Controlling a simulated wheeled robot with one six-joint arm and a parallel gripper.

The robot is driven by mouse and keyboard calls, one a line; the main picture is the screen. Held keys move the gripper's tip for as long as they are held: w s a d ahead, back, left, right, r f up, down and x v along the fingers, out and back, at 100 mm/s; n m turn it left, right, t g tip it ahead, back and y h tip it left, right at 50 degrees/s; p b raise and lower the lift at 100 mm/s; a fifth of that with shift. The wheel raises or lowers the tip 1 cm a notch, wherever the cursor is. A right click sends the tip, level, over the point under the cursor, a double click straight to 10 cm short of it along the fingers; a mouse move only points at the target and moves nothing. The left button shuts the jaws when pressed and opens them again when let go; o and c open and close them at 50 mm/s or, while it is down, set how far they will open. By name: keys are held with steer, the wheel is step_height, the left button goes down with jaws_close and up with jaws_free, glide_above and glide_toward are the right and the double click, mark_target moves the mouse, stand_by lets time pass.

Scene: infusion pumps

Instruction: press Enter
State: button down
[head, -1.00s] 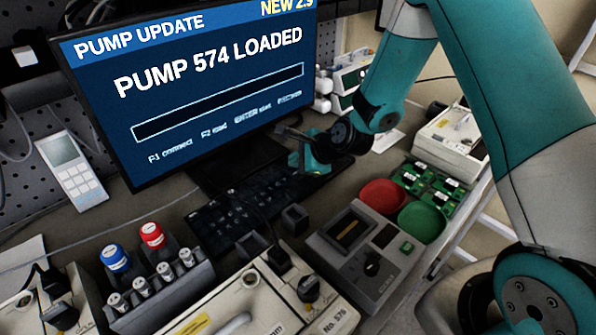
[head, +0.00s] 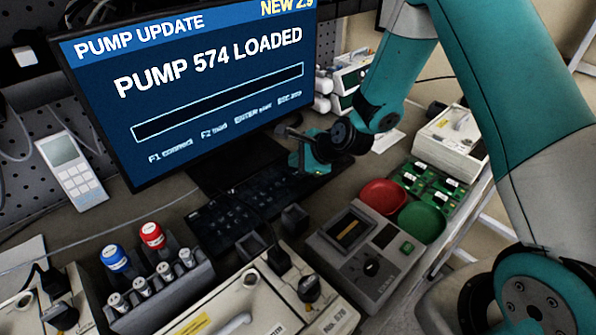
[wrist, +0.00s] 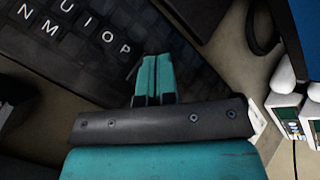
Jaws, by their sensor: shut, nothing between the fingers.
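The black keyboard (head: 240,208) lies on the bench in front of the monitor. In the wrist view the keyboard (wrist: 75,65) shows lettered keys U, I, O, P, N and M at the upper left. My gripper (head: 297,160) hangs over the right end of the keyboard. In the wrist view its teal fingers (wrist: 154,62) are together with nothing between them, over dark keys to the right of P. The Enter key cannot be made out, and I cannot tell whether the fingertips touch a key. The monitor (head: 200,85) reads "PUMP 574 LOADED" above an empty bar.
A grey device with a dial (head: 365,255), a red dish (head: 382,196) and a green dish (head: 421,222) stand right of the keyboard. A cream pump (head: 255,305) stands in front. A rack with red and blue caps (head: 160,285) is at left.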

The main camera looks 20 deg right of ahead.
steer(key=shift+f, duration=0.15)
steer(key=shift+f, duration=0.25)
steer(key=shift+f+b, duration=0.4)
steer(key=shift+b, duration=0.05)
stand_by(0.6)
steer(key=shift+r, duration=0.1)
steer(key=shift+r+p, duration=0.75)
steer(key=shift+r+p, duration=2.15)
steer(key=shift+r, duration=0.3)
